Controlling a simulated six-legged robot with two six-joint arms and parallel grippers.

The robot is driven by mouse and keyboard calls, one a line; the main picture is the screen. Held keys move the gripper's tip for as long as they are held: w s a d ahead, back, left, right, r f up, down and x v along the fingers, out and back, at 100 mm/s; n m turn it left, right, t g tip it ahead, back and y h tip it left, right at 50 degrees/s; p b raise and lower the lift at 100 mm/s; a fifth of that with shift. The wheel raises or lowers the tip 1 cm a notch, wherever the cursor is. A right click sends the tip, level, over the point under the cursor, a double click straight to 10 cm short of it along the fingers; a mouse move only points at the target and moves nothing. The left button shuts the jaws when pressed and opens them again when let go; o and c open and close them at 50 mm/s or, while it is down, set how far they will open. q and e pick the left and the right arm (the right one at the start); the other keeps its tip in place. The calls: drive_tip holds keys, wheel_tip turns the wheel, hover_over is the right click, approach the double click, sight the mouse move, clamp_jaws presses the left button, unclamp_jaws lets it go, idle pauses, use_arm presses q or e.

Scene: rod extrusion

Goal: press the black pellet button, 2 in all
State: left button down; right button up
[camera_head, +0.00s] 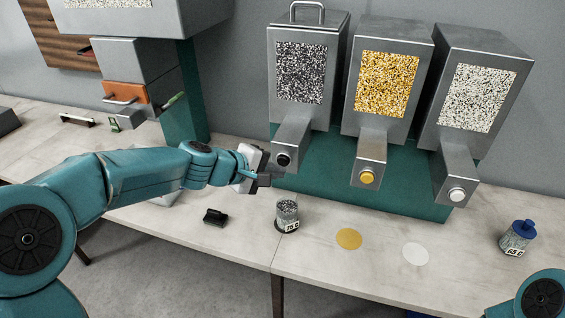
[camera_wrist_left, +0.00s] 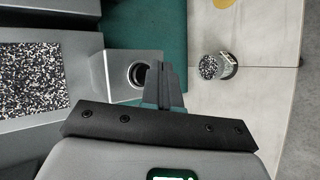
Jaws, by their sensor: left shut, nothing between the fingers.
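The black pellet button (camera_head: 283,160) is on the end of the chute of the left hopper, which shows black and white pellets (camera_head: 300,73). It also shows in the left wrist view as a dark round button in a ring (camera_wrist_left: 137,74). My left gripper (camera_head: 276,172) is shut and empty, with its fingertips beside and just below the black button. In the left wrist view the shut fingers (camera_wrist_left: 163,80) are close beside the button; I cannot tell whether they touch. A jar with pellets (camera_head: 287,216) stands on the table below the chute. My right gripper is not in view.
The yellow button (camera_head: 367,178) and white button (camera_head: 457,195) are on the neighbouring chutes. Yellow (camera_head: 349,238) and white (camera_head: 415,254) discs mark the table. A blue-lidded jar (camera_head: 517,238) stands at the right, and a small black object (camera_head: 215,217) lies left of the pellet jar.

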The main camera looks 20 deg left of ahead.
use_arm(q)
drive_tip(key=s+b, duration=0.2)
drive_tip(key=s, duration=0.3)
drive_tip(key=shift+a, duration=0.1)
idle(0.7)
